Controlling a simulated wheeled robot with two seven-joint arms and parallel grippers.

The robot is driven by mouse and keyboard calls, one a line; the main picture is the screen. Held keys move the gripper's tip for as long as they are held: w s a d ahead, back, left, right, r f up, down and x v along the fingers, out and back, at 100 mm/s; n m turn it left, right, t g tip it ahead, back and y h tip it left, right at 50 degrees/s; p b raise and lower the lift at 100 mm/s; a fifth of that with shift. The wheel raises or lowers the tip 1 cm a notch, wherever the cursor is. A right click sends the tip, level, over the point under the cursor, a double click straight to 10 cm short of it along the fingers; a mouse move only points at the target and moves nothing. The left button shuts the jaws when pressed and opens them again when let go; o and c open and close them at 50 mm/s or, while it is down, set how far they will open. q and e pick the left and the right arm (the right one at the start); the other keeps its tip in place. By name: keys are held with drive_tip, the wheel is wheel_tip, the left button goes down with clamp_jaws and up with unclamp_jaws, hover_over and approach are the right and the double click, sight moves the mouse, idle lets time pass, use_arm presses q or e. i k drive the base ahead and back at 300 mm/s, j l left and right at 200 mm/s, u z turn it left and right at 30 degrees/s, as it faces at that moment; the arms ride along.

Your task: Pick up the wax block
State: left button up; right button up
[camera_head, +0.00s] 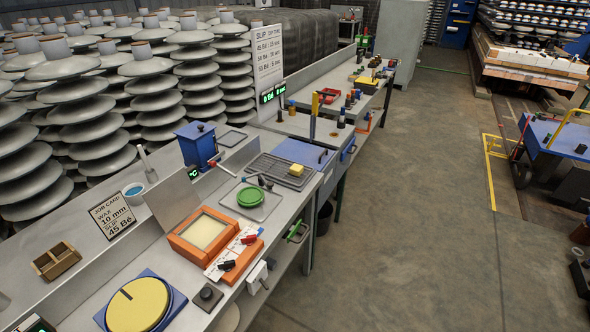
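A small yellow block (296,170), which looks like the wax block, sits at the right end of a dark ribbed tray (262,167) on the long grey bench. Its top and front faces show, and nothing covers it. An orange-framed pan (177,243) with a pale cream surface is nearer on the same bench. Neither my left nor my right gripper is in view.
A green round dish (250,197) on a grey plate lies just in front of the tray. A blue box (197,145) with a handle, a blue slab (303,152) and a yellow disc (138,303) on a blue base also occupy the bench. Open floor (410,220) lies to the right.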

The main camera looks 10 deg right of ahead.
sight(296, 170)
drive_tip(key=i+l, duration=1.35)
